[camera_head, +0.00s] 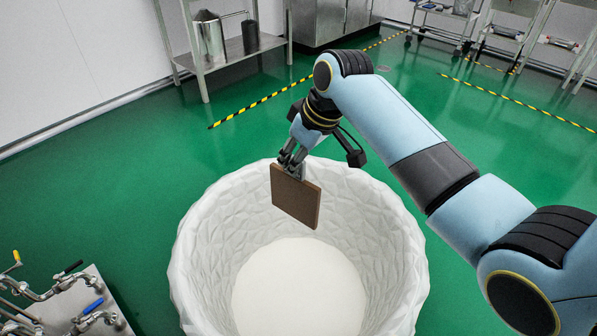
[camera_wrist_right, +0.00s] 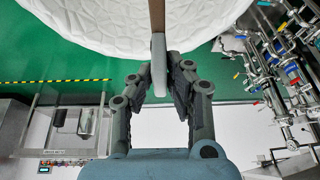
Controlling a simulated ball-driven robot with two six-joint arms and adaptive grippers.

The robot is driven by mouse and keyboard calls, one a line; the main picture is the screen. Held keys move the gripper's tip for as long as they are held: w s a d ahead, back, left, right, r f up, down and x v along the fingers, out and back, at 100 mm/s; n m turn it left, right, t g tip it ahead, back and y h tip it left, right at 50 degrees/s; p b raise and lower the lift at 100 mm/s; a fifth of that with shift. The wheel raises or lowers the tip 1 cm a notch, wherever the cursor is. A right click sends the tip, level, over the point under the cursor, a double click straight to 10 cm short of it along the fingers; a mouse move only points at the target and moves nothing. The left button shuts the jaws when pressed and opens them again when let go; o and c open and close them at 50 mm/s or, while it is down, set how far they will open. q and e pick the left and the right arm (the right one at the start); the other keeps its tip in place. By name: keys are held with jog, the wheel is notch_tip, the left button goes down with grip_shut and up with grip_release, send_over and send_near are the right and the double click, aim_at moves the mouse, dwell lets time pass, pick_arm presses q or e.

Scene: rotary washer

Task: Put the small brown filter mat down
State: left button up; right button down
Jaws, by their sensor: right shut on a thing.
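The small brown filter mat (camera_head: 295,197) is a flat, square, brown board. In the right wrist view the mat (camera_wrist_right: 157,16) shows edge-on, rising past the fingers of my right gripper (camera_wrist_right: 165,72). The white tub (camera_wrist_right: 90,22) fills the upper part of that view. My left gripper is not in view.
Valves and pipes (camera_head: 75,290) on a metal panel stand left of the tub. A metal shelf (camera_head: 232,52) with a steel pot (camera_head: 209,38) stands behind. Racks stand at the back right. Green floor around the tub is mostly clear.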

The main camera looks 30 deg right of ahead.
pick_arm(q)
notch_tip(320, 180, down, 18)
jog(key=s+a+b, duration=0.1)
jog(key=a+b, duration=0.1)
jog(key=b, duration=1.8)
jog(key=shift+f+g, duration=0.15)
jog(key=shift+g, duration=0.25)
pick_arm(e)
jog(key=w+d+f, duration=0.1)
jog(key=f, duration=1.3)
jog(key=w+d+f, duration=0.2)
jog(key=f, duration=1.2)
jog(key=shift+w+d+f+m+h, duration=0.2)
jog(key=shift+w+m+h, duration=0.1)
jog(key=shift+m, duration=0.1)
